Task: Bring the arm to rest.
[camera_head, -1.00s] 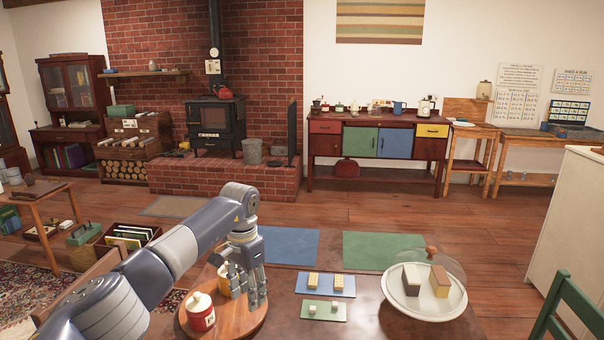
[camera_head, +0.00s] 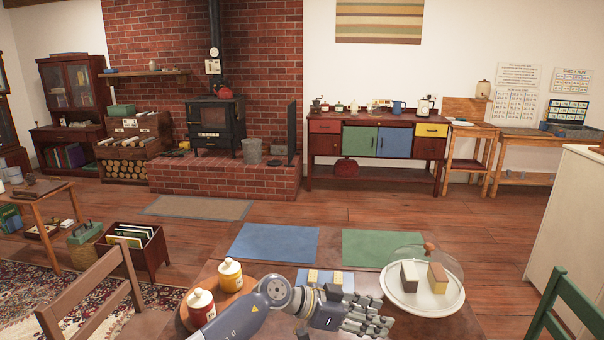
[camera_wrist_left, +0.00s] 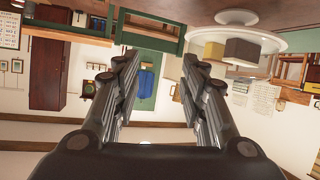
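My left gripper (camera_head: 368,318) is low over the front of the dark wooden table, its fingers pointing right. In the left wrist view its two fingers (camera_wrist_left: 158,75) stand apart with nothing between them, so it is open and empty. That view is upside down. My left forearm hides part of the table and of the round wooden board. My right gripper is not in either view.
A red jar (camera_head: 201,308) and a yellow jar (camera_head: 230,275) stand left of my arm. A white plate (camera_head: 421,302) with two blocks under a clear dome is right of my gripper. A blue tray (camera_head: 347,281) with yellow blocks lies behind it. Chairs flank the table.

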